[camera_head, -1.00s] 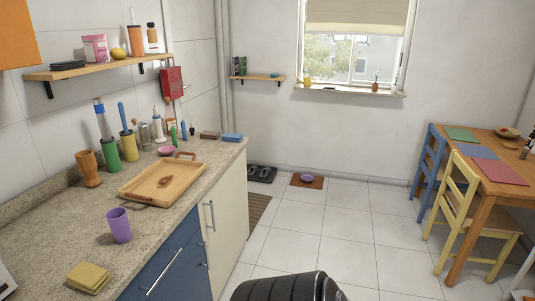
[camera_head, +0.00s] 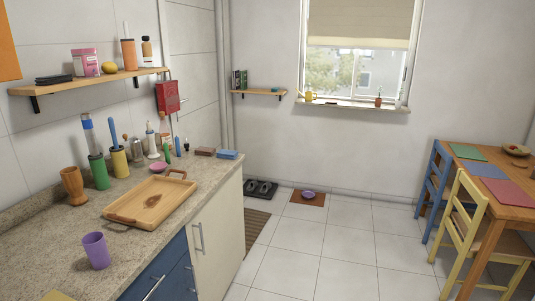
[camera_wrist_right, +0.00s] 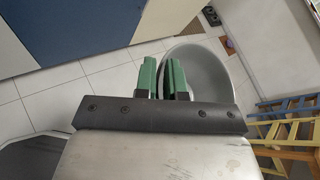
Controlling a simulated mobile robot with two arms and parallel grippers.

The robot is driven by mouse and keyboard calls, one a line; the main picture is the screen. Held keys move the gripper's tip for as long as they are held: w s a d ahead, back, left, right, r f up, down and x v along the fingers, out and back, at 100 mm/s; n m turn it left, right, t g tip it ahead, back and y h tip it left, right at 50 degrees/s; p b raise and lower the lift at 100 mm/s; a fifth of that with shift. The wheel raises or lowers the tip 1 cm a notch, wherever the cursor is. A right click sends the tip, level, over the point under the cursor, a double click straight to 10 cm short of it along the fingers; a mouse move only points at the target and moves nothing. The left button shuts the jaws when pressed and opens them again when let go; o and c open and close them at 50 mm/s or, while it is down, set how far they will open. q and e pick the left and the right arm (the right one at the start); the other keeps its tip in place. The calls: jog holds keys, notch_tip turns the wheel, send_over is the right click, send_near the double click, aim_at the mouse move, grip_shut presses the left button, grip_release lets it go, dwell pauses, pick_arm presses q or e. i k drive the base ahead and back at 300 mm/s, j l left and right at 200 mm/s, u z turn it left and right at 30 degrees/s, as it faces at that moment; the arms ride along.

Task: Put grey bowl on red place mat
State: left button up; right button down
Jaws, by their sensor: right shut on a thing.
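The grey bowl (camera_wrist_right: 212,66) is in the right wrist view, tilted, with its wall at my right gripper's fingers. My right gripper (camera_wrist_right: 162,66), with green fingers, is shut on the bowl's rim, and the bowl is held above the tiled floor. The red place mat (camera_head: 508,193) lies flat on the wooden table at the right of the head view, on the near side of a blue mat. The right gripper, the bowl and my left gripper are not in the head view.
The wooden table (camera_head: 495,214) also bears a blue mat (camera_head: 487,169), a green mat (camera_head: 467,152) and a brown bowl (camera_head: 515,150). A yellow chair (camera_head: 465,222) and a blue chair (camera_head: 436,184) stand at its left side. The tiled floor (camera_head: 345,255) is clear between counter and table.

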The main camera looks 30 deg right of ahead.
aim_at(504, 187)
jog(key=i+l+z, duration=0.15)
jog(key=l+z, duration=0.3)
jog(key=i+l+z, duration=0.2)
jog(key=l+z, duration=0.3)
jog(key=i+l+z, duration=0.2)
jog(key=z, duration=0.25)
jog(key=i+l+z, duration=0.25)
jog(key=z, duration=0.25)
jog(key=i+l+z, duration=0.25)
jog(key=i, duration=0.6)
jog(key=i+z, duration=0.25)
jog(key=i, duration=0.55)
jog(key=i+u, duration=0.2)
jog(key=i, duration=0.25)
jog(key=i+l+u, duration=0.15)
jog(key=i, duration=0.3)
jog(key=i+l+u, duration=0.2)
jog(key=i, duration=0.3)
